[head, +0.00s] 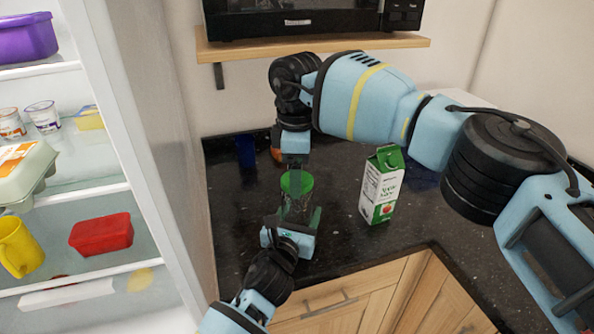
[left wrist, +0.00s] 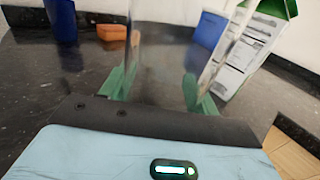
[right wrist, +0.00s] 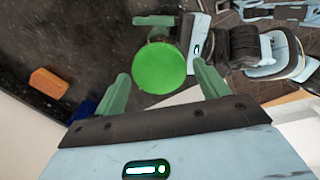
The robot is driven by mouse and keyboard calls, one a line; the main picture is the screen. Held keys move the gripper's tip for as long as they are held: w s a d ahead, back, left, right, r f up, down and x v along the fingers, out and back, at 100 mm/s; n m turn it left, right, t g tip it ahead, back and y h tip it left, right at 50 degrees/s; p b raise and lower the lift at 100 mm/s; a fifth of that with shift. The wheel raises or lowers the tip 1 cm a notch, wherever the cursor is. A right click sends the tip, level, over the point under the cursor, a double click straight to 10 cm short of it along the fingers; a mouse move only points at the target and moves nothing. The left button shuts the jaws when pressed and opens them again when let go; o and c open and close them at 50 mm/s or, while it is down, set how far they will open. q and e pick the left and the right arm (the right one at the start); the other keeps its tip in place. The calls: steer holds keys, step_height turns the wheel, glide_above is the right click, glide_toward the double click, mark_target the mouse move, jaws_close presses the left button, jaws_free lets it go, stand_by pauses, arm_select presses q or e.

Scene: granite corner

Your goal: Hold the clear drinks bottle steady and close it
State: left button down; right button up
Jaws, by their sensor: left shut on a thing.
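The clear drinks bottle (head: 297,204) stands on the dark counter with a green lid (head: 296,182) at its top. My left gripper (head: 293,217) is shut on the bottle low on its body; the left wrist view shows the clear wall (left wrist: 165,60) between the green fingers. My right gripper (head: 296,162) points down from above, just over the lid. In the right wrist view its fingers are apart, one on each side of the round lid (right wrist: 158,68), with gaps visible. Whether the lid is seated on the neck cannot be told.
A green and white juice carton (head: 381,187) stands right of the bottle. A blue item (head: 246,151) and an orange block (right wrist: 50,86) lie behind. The open fridge (head: 150,215) is at left, and a shelf (head: 225,50) with a microwave is above. The counter's front is clear.

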steer(key=shift+o, duration=0.5)
steer(key=shift+f, duration=0.1)
steer(key=shift+r, duration=2.25)
steer(key=shift+c, duration=0.4)
